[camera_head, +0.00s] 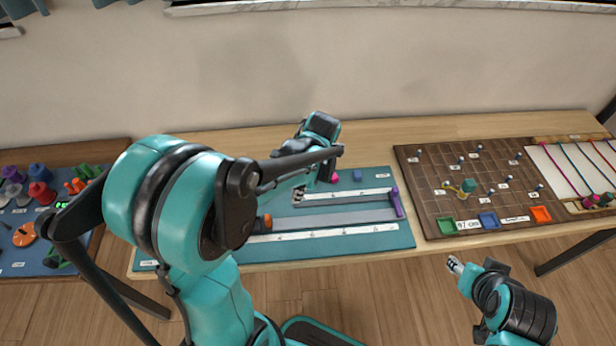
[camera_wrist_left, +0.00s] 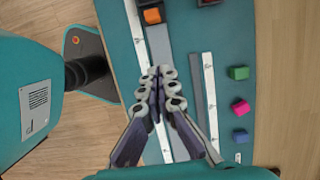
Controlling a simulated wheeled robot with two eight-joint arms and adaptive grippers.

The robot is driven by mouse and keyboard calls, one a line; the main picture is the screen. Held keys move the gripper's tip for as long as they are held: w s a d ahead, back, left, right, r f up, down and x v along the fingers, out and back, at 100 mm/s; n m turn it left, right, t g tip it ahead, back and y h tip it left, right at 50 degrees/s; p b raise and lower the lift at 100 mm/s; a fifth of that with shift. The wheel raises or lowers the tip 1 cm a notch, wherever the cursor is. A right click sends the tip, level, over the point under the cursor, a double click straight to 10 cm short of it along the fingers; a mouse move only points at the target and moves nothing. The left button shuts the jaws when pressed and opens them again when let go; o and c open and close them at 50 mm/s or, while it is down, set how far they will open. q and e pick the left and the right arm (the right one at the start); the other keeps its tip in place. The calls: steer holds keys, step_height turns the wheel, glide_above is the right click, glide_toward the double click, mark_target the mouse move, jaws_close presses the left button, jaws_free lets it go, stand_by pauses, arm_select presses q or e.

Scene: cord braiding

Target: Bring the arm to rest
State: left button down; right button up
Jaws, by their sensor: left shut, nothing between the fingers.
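My left arm reaches in from the left over the teal mat (camera_head: 375,240) on the table. My left gripper (camera_head: 299,193) hangs above the mat's grey strips. In the left wrist view the gripper (camera_wrist_left: 160,72) points at the strips with its fingers together and nothing between them. My right gripper (camera_head: 455,264) is in front of the table's edge, over the floor, apart from everything. It is too small to tell whether it is open.
A brown pegboard (camera_head: 430,168) and a white cord board (camera_head: 546,172) are right. Coloured parts crowd a blue mat (camera_head: 20,262) left.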

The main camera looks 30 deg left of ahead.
arm_select(q)
steer(key=shift+a, duration=0.1)
steer(key=s+d+r+n+t+h+b, duration=0.2)
steer(key=s+d+r+n+t, duration=0.4)
steer(key=n, duration=0.5)
steer(key=d+t, duration=0.1)
steer(key=t, duration=0.1)
steer(key=shift+d+r+n+t, duration=0.25)
steer(key=shift+r+n+t, duration=0.05)
